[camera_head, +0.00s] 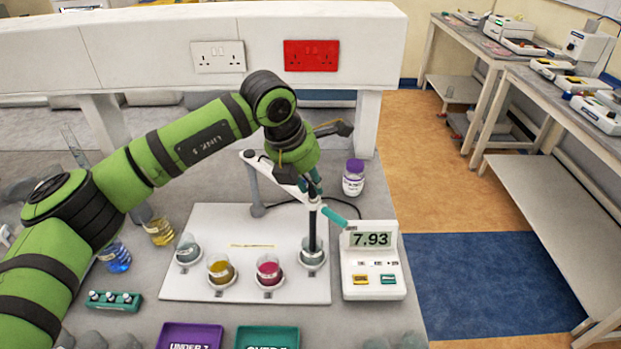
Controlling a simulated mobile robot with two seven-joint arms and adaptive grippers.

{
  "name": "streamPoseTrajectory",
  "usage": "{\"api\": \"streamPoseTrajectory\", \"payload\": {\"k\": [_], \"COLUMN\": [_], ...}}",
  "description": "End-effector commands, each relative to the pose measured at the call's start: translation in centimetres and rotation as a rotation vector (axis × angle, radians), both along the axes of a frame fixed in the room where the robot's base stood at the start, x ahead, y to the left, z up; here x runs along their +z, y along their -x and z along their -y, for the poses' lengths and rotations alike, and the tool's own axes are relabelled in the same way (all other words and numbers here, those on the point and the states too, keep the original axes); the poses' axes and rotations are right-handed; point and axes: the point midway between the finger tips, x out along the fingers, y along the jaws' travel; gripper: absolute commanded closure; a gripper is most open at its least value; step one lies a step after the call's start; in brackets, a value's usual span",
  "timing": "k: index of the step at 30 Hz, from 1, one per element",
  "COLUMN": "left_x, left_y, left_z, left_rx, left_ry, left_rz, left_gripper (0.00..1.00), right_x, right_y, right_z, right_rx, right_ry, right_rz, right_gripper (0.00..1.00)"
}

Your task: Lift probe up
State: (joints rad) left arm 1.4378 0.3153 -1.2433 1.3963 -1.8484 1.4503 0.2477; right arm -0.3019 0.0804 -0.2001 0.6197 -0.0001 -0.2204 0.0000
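The probe (312,236) is a dark upright rod with its lower end in the rightmost small beaker (312,254) on the white board (205,290). A pale holder arm (256,162) reaches to the probe, and a teal piece (333,218) sticks out beside it. My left gripper (312,188) is right at the top of the probe, its fingers pointing down. The fingers are small and overlap the probe's top, so I cannot tell whether they grip it. The pH meter (372,275) reads 7.93. My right gripper is out of view.
Beakers with grey (188,250), yellow (221,270) and crimson (268,269) contents stand on the board. A purple tray (190,336) and a teal tray (267,338) lie in front. A purple-capped bottle (353,177) stands behind the meter.

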Motion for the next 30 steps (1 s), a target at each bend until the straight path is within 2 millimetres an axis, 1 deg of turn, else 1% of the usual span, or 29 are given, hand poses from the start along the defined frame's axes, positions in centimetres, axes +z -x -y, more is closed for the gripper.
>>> {"api": "streamPoseTrajectory", "payload": {"k": [4, 6, 8, 12, 16, 19, 27, 28, 29, 30], "left_x": [0.2, 0.8, 1.9, 5.2, 7.4, 8.1, 8.5, 8.5, 8.5, 8.5], "left_y": [0.0, 0.0, -0.1, 0.0, 0.0, 0.0, 0.0, 0.0, 0.0, 0.0], "left_z": [0.2, 0.3, 0.3, 0.3, 0.3, 0.3, 0.3, 0.3, 0.3, 0.3], "left_rx": [-0.004, -0.004, -0.004, -0.004, -0.005, -0.005, -0.005, -0.005, -0.005, -0.005], "left_ry": [0.005, 0.007, 0.008, 0.008, 0.009, 0.008, 0.012, 0.012, 0.013, 0.012], "left_rz": [0.003, 0.005, 0.007, 0.009, 0.007, 0.005, 0.009, 0.01, 0.011, 0.01], "left_gripper": [1.0, 1.0, 1.0, 1.0, 1.0, 1.0, 1.0, 0.74, 0.62, 0.56], "right_x": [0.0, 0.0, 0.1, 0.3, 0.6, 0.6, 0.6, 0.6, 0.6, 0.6], "right_y": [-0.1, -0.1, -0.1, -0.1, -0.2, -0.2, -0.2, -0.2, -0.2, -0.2], "right_z": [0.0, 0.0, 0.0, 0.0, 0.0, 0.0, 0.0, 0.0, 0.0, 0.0], "right_rx": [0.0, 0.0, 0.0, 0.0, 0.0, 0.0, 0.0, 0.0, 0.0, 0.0], "right_ry": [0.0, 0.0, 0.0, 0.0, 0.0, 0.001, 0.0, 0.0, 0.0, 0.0], "right_rz": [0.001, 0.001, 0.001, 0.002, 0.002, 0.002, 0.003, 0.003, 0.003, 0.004], "right_gripper": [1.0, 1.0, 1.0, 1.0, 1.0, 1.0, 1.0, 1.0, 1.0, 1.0]}}
